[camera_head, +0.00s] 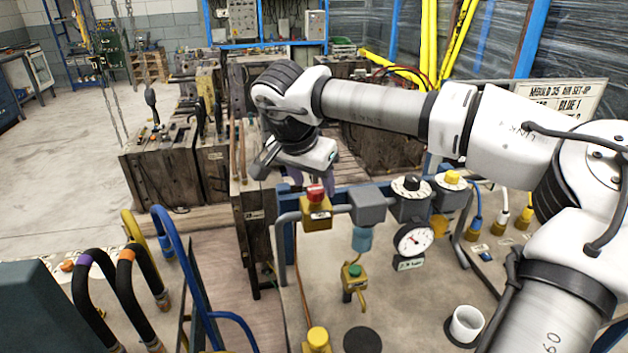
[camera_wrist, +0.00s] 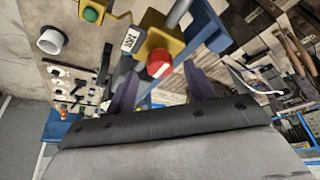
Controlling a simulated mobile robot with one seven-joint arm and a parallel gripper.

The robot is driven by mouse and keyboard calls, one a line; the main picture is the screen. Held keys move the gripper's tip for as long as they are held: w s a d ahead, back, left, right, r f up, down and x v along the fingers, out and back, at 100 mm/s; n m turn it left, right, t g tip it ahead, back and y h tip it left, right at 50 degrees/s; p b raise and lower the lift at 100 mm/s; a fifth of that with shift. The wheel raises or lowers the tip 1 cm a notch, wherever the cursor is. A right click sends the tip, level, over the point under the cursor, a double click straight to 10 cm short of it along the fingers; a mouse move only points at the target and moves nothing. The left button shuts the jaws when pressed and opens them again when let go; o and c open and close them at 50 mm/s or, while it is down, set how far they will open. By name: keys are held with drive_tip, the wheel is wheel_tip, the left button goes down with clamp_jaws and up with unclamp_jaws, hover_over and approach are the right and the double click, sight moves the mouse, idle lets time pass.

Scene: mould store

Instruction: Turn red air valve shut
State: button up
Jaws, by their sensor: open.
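The red air valve (camera_head: 316,194) is a red knob on a brass-yellow block, on the pipework of the bench at the centre. In the wrist view the red knob (camera_wrist: 160,64) faces me, with a small white tag beside its block. My gripper (camera_head: 312,178) hangs just behind and above the valve in the head view. In the wrist view its two purple fingers (camera_wrist: 163,82) are open, one on each side of the knob. I see nothing held, and I cannot tell whether either finger touches the knob.
A green-topped valve (camera_head: 354,271), a pressure gauge (camera_head: 413,239), a black-knobbed regulator (camera_head: 411,184) and a yellow knob (camera_head: 452,177) crowd the bench. A white cup (camera_head: 466,323) stands at the front right. Blue rails and thick hoses (camera_head: 135,285) are at left.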

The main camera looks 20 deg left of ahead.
drive_tip(key=shift+x, duration=0.85)
drive_tip(key=shift+c, duration=0.2)
drive_tip(key=c, duration=0.9)
drive_tip(key=shift+c, duration=0.2)
